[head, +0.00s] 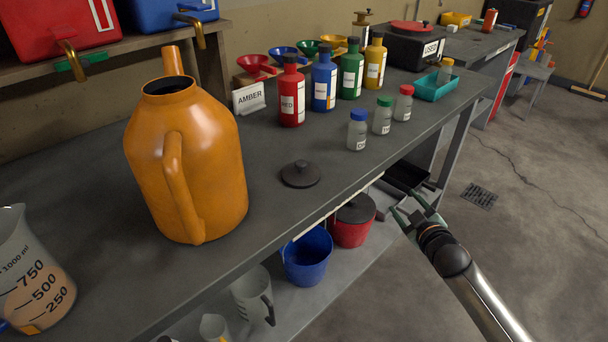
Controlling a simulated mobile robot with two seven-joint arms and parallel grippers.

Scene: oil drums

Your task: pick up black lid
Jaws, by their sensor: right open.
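The black lid (300,174) is a flat round disc with a small knob on top. It lies knob up on the dark grey workbench (260,232), near the front edge, to the right of the orange oil can. My right gripper (404,203) is open and empty. It is beyond the bench's front edge, to the right of the lid and well apart from it. My left gripper is not in view.
The tall orange can (190,165) stands left of the lid. Small capped jars (357,130) and coloured bottles (291,95) stand behind it. A blue bucket (307,262) and a lidded red pot (350,232) sit on the lower shelf. Bench around the lid is clear.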

